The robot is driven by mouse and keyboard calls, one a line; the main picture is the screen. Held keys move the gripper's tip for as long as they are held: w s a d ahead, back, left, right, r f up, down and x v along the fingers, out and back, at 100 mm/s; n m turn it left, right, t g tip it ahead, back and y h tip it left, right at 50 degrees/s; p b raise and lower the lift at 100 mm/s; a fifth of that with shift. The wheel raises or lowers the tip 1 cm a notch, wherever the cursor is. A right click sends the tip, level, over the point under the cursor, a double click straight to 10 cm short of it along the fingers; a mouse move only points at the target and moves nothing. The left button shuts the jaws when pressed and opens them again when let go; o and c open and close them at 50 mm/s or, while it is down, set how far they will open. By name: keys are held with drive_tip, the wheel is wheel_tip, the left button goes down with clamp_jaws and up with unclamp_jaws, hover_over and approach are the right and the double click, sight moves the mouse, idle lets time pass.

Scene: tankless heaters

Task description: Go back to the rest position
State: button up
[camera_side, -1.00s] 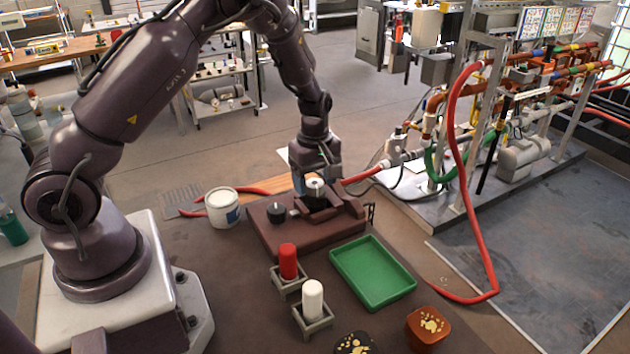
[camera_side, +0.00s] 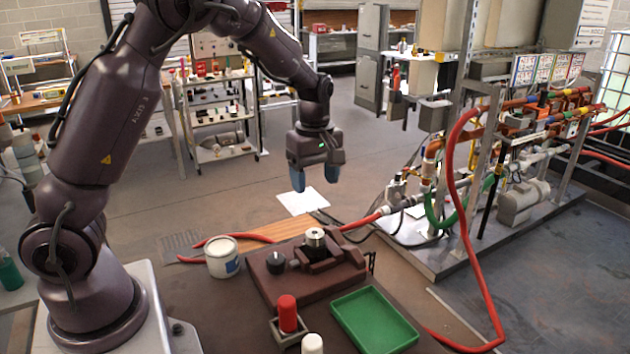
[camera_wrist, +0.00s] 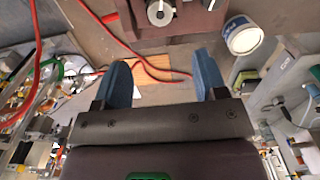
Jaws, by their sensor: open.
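My gripper (camera_side: 314,185) hangs above the far side of the bench with its two blue fingers apart and nothing between them. The open fingers also show in the wrist view (camera_wrist: 165,80). Below and in front of it, a brown fixture (camera_side: 305,285) sits on the bench. A silver metal cylinder with a hole in its top (camera_side: 315,238) stands upright in the fixture, apart from my gripper. The cylinder also shows at the top of the wrist view (camera_wrist: 160,12). A dark round knob (camera_side: 275,262) is on the fixture's left part.
A white can (camera_side: 222,257) stands left of the fixture. A red-capped piece (camera_side: 287,314), a white-capped piece (camera_side: 312,344) and a green tray (camera_side: 375,322) are at the front. A red hose (camera_side: 462,200) and pipe rig (camera_side: 500,170) stand right. Air around my gripper is clear.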

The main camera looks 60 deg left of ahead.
drive_tip(key=s+d+r+m+t, duration=0.2)
drive_tip(key=s+d+r+m, duration=0.3)
drive_tip(key=s+r+m, duration=0.2)
drive_tip(key=s+d+r+m+t, duration=0.3)
drive_tip(key=s+d+r+m, duration=0.3)
drive_tip(key=s+m, duration=0.5)
drive_tip(key=shift+s+d+r+t, duration=0.25)
drive_tip(key=shift+s+r+t, duration=0.1)
drive_tip(key=shift+s, duration=0.6)
idle(0.5)
